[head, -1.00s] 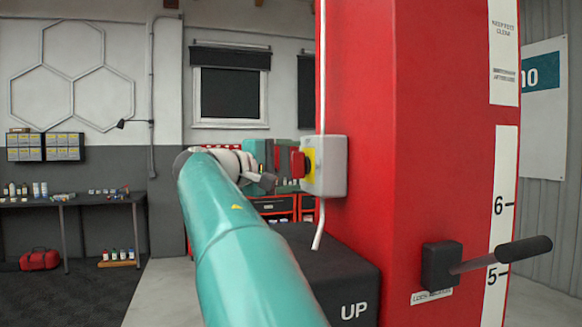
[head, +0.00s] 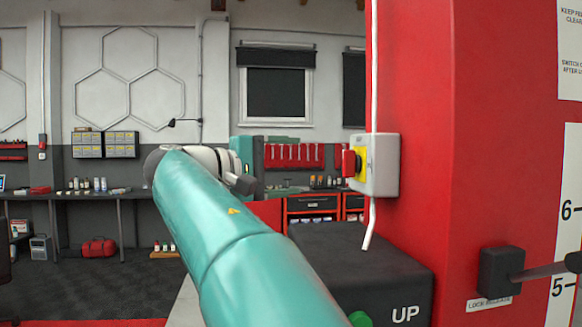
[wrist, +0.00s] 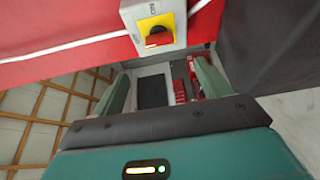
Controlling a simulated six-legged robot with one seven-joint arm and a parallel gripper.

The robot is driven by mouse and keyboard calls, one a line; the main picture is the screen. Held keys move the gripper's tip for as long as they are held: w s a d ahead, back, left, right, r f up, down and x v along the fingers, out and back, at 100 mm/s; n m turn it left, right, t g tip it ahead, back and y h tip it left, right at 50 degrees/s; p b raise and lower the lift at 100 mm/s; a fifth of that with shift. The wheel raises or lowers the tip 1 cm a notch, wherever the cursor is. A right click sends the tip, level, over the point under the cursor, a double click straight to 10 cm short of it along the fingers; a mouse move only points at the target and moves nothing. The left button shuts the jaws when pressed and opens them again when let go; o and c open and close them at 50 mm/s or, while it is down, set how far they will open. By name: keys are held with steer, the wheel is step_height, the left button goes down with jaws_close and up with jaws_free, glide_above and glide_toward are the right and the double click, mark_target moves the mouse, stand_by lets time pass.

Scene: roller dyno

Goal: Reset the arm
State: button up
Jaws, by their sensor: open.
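My teal arm (head: 215,225) reaches forward across the head view, its far end left of the red column. My gripper (wrist: 160,88) is open in the wrist view, with its two fingers apart and nothing between them. A grey switch box (head: 383,165) with a yellow plate and a red knob (head: 348,162) is fixed to the column. In the head view, a gap separates the arm's end from the knob. In the wrist view the red knob (wrist: 158,39) is beyond the fingers, near the top.
The red column (head: 465,130) fills the right, with a black-handled lever (head: 501,272) low on it. A black box marked UP (head: 370,270) stands at its foot. A workbench (head: 90,195) and red tool cabinet (head: 313,203) are farther back. Open floor lies at left.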

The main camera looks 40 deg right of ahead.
steer(key=shift+f, duration=0.1)
steer(key=s+a+f+n+t+y, duration=0.25)
steer(key=a+f+y, duration=0.2)
steer(key=f, duration=0.65)
steer(key=s+a+f+n+t+y, duration=0.1)
steer(key=s+a+f+t+y, duration=0.3)
steer(key=f, duration=0.7)
steer(key=s+a+f+m+y, duration=0.1)
steer(key=s+a+f+y, duration=0.3)
steer(key=f, duration=0.5)
steer(key=s+a+f+m+y, duration=0.1)
steer(key=s+a+f+y, duration=0.3)
steer(key=a+f, duration=0.5)
steer(key=shift+s+a+f+t+y, duration=0.3)
steer(key=shift+s+f+t+y, duration=0.15)
steer(key=shift+f+y, duration=0.3)
steer(key=shift+m, duration=0.25)
